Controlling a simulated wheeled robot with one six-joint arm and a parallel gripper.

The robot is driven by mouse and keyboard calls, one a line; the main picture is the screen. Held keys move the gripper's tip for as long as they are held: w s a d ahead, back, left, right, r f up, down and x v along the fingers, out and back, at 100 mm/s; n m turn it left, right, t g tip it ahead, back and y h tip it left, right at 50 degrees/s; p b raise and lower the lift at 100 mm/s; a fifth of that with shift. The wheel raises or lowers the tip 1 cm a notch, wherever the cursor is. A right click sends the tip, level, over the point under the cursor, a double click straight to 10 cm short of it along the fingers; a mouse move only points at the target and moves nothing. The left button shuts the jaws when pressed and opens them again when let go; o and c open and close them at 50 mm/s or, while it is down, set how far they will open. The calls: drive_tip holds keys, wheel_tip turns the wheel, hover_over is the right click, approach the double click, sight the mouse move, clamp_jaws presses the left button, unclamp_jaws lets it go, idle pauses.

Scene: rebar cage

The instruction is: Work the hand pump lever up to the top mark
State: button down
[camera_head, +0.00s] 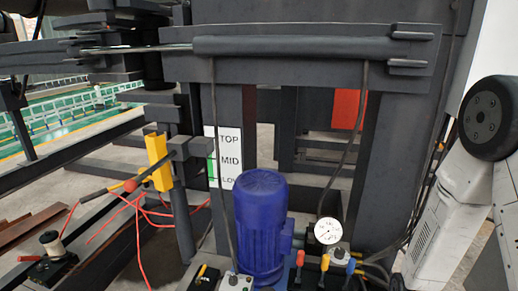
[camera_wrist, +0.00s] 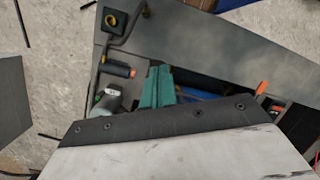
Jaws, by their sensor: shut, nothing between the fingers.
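A white sign (camera_head: 225,157) marked TOP, MID and LOW stands left of centre in the head view. Left of it, a dark slanted rod with a red ball (camera_head: 130,186) runs up to a yellow block (camera_head: 158,161) and a grey piece beside the sign; this looks like the pump lever. The grey piece is near the TOP and MID lettering, but I cannot tell which mark it meets. In the wrist view, my gripper (camera_wrist: 158,72) shows teal fingers, shut and empty, above dark equipment. I cannot clearly make out the lever there.
A blue motor (camera_head: 262,225) and a round gauge (camera_head: 328,231) stand in front of the dark frame. Red cables (camera_head: 138,232) hang at the left. A thick dark beam (camera_head: 300,68) crosses above. In the wrist view, a black handle (camera_wrist: 118,70) lies left of my fingers.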

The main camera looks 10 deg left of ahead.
drive_tip(key=shift+s+f, duration=0.25)
drive_tip(key=shift+f, duration=0.4)
drive_tip(key=shift+s+f, duration=0.25)
drive_tip(key=shift+f, duration=0.4)
drive_tip(key=shift+s+f, duration=0.2)
drive_tip(key=shift+f, duration=0.5)
drive_tip(key=shift+s+f, duration=0.15)
drive_tip(key=shift+f, duration=0.5)
